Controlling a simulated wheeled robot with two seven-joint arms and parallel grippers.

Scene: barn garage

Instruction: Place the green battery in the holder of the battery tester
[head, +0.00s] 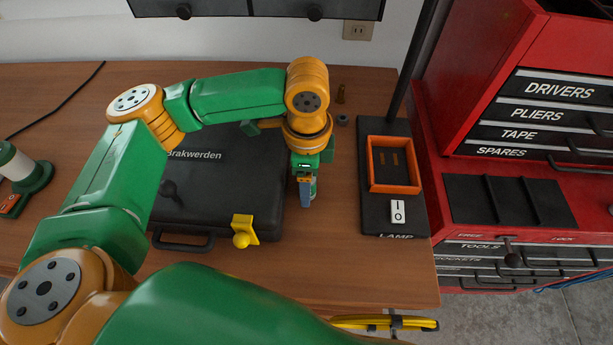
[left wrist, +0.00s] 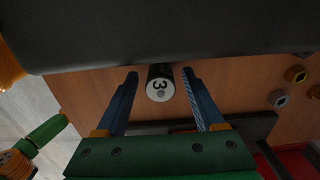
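My left gripper (head: 306,192) points down at the table, just right of the black case. In the left wrist view its blue fingers (left wrist: 160,78) are spread on either side of a standing battery (left wrist: 160,83). The battery's pale end bears a "3". Its side looks dark there, so I cannot make out its colour. Gaps show between battery and fingers. In the head view the gripper mostly hides it. A black board marked LAMP, with an orange open frame (head: 372,180) holding small brass contacts, lies to the right; it appears to be the tester and holder. My right gripper is out of view.
A white switch (head: 397,211) sits below the orange frame. A dark pole rises behind the board. A red tool chest (head: 500,85) stands right. Bare wood separates gripper and board.

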